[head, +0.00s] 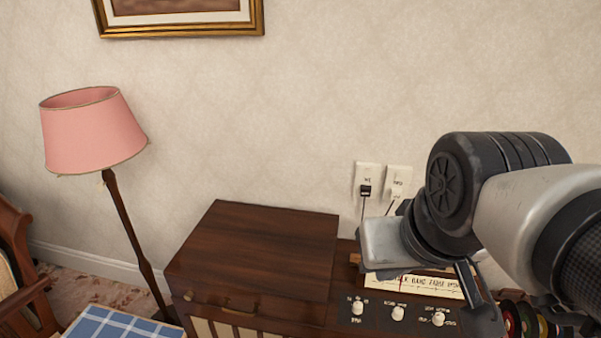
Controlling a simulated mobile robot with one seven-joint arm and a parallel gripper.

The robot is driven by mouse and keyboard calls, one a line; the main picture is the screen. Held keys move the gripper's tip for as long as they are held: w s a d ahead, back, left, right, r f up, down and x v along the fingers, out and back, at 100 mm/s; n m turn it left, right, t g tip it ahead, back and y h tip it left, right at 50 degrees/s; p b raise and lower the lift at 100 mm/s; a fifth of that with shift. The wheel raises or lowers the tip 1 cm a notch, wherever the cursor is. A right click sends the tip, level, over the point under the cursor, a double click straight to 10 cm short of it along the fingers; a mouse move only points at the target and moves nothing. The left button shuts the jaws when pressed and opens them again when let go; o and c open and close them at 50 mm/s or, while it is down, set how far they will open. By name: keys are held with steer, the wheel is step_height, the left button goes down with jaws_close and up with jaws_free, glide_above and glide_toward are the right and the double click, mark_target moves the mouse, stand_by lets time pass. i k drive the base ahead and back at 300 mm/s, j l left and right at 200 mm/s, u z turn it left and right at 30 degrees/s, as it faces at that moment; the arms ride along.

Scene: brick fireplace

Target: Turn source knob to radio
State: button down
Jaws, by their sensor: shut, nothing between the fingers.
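A dark control panel with three white knobs is on the front right of a wooden cabinet (250,262). The left knob (357,308), middle knob (398,314) and right knob (438,319) have small white lettering around them. The lettering is too small to read surely, so I cannot tell which knob is the source knob or where it points. My gripper (484,318) is at the lower right, only partly visible, with its dark finger parts just right of the right knob. It is shut and empty. I cannot tell whether it touches anything.
A sign with lettering (428,285) stands behind the knobs, partly hidden by my arm. Two wall plates with plugs (367,182) are above. Records (528,318) stand at the lower right. A pink lamp (92,130) and blue checked cloth (120,325) are left.

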mark_target(397, 313)
steer(key=i+j, duration=0.15)
steer(key=i, duration=0.15)
steer(key=j+z, duration=0.45)
steer(key=j, duration=0.2)
steer(key=j+z, duration=0.1)
steer(key=z, duration=0.4)
steer(key=k+j+z, duration=0.1)
steer(key=z, duration=0.35)
steer(key=i+l+u, duration=0.2)
steer(key=l, duration=0.15)
steer(key=i+l+u, duration=0.1)
steer(key=l+u, duration=0.15)
steer(key=k+l, duration=0.1)
steer(key=k, duration=0.15)
steer(key=i+u, duration=0.1)
steer(key=i, duration=0.2)
